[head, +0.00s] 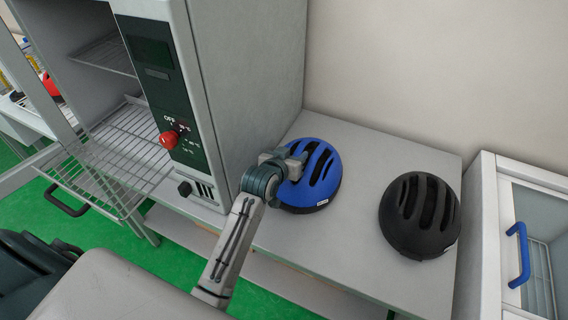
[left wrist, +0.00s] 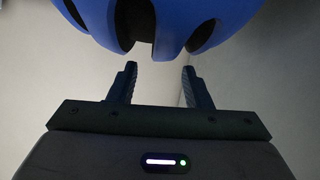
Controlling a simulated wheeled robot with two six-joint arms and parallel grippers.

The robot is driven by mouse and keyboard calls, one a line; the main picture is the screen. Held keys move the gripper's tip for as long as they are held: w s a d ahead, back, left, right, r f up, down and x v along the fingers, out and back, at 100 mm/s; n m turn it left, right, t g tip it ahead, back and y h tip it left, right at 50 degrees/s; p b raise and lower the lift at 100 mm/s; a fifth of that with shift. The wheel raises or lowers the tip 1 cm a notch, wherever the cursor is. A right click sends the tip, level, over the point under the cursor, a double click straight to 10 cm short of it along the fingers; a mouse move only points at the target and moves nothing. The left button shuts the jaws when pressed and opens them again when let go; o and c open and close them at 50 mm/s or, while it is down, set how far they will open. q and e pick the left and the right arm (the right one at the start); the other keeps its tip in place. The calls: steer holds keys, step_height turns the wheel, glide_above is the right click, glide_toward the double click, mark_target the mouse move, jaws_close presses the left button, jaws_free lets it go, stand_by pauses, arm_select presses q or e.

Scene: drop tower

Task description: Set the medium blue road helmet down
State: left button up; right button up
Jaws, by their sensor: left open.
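The blue road helmet (head: 318,182) sits upright on the grey table, beside the oven-like cabinet. My left gripper (head: 298,160) is at the helmet's left upper side in the head view and covers part of it. In the left wrist view the blue helmet (left wrist: 165,20) fills the top, with dark vents along its shell. The two fingers of my left gripper (left wrist: 160,70) are spread apart with nothing between them, just short of the shell. Whether a fingertip touches the shell is hard to tell. My right gripper is not in view.
A black helmet (head: 420,215) sits on the same table (head: 345,240) to the right, with bare surface between. The cabinet (head: 245,75) with a red knob and open wire racks (head: 120,150) stands left. A glass-fronted cabinet (head: 490,215) with a blue handle is at the right edge.

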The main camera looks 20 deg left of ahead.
arm_select(q)
steer(key=b+v, duration=0.1)
steer(key=v, duration=0.6)
steer(key=shift+s, duration=0.15)
steer(key=shift+r, duration=0.1)
